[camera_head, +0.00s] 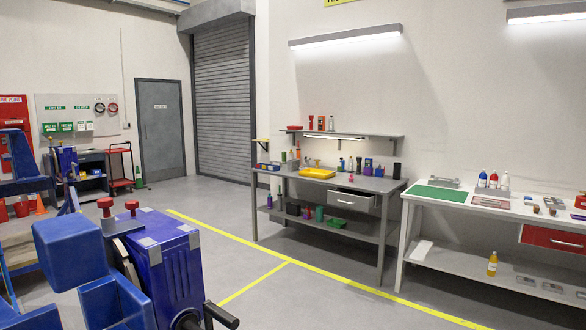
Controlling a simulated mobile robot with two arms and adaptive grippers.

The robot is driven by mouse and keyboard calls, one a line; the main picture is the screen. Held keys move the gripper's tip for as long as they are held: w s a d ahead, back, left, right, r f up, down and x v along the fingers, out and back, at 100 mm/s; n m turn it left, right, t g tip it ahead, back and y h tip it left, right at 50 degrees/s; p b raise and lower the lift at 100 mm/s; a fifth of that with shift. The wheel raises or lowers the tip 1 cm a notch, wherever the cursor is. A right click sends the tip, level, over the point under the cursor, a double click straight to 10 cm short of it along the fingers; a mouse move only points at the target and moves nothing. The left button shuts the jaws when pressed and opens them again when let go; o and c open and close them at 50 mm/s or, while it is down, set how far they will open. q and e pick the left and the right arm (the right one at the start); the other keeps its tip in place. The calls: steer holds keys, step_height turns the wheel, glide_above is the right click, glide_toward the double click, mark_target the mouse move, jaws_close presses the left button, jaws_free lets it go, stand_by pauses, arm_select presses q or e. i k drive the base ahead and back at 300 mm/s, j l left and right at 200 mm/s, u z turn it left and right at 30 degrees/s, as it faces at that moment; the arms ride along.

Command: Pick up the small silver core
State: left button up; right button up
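I cannot make out a small silver core anywhere in the head view. Neither of my grippers shows in it. A large blue block-shaped unit (168,262) with grey corner plates, red knobs and a black crank-like handle (222,315) fills the lower left. It hides part of the floor and of what stands behind it. On the white bench (420,213) at the right lie small items, including small brown cup-like pieces (536,209), too small to identify. Small grey pieces (552,287) lie on its lower shelf.
A grey workbench (340,182) in the middle holds a yellow tray (317,172) and several bottles. A green mat (441,195) lies on the white bench, which has a red drawer (553,238). Grey floor (330,305) with yellow lines is open in front of the benches.

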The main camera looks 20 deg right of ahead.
mark_target(294, 165)
steer(key=i+l+z, duration=0.45)
steer(key=l, duration=0.4)
steer(key=i+l+z, duration=0.95)
steer(key=i+l, duration=0.2)
steer(key=i, duration=0.15)
steer(key=i+j+u, duration=0.15)
steer(key=i+u, duration=0.25)
steer(key=i, duration=0.3)
steer(key=i+l+u, duration=0.1)
steer(key=i+u, duration=0.25)
steer(key=i, duration=0.3)
steer(key=i+l+u, duration=0.25)
steer(key=i+u, duration=0.15)
steer(key=i, duration=0.25)
